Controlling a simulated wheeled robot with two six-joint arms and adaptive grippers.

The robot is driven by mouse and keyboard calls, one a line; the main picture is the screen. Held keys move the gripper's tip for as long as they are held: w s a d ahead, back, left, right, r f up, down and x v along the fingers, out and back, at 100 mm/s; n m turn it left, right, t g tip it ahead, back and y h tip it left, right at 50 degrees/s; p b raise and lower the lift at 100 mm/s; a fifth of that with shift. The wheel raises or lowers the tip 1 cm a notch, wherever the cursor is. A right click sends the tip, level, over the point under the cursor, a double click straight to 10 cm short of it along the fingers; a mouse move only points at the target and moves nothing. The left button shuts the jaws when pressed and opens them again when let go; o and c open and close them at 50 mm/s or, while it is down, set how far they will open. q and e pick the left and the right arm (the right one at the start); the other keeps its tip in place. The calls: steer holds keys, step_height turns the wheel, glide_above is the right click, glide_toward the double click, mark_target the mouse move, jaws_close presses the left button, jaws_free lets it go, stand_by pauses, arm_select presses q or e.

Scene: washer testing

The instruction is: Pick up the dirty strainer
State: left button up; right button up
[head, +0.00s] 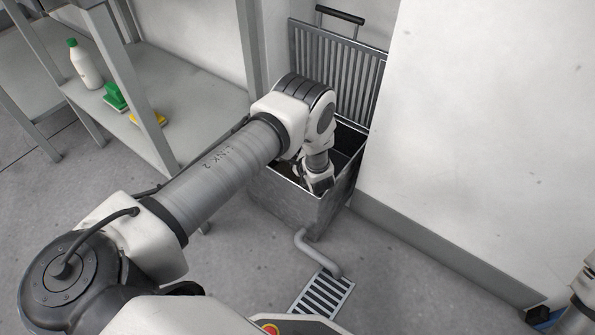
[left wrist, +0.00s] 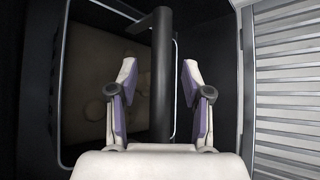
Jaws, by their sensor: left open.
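The dirty strainer (left wrist: 163,50) shows in the left wrist view as a dark bar-like handle above a dark basket with a brownish, stained inside (left wrist: 90,75). My left gripper (left wrist: 158,72) is open, with one finger on each side of the handle. A gap shows between each finger and the bar, so it does not hold it. In the head view my left arm reaches down into a metal box (head: 290,205), and its wrist hides the strainer.
The box's slatted lid (head: 335,70) with a black handle stands open against the wall. A pipe (head: 318,252) runs to a floor drain (head: 322,295). A bottle (head: 86,68), green brush (head: 115,97) and yellow item (head: 150,119) sit on the left shelf. A wall bounds the box's right.

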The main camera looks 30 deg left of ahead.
arm_select(q)
jaws_close()
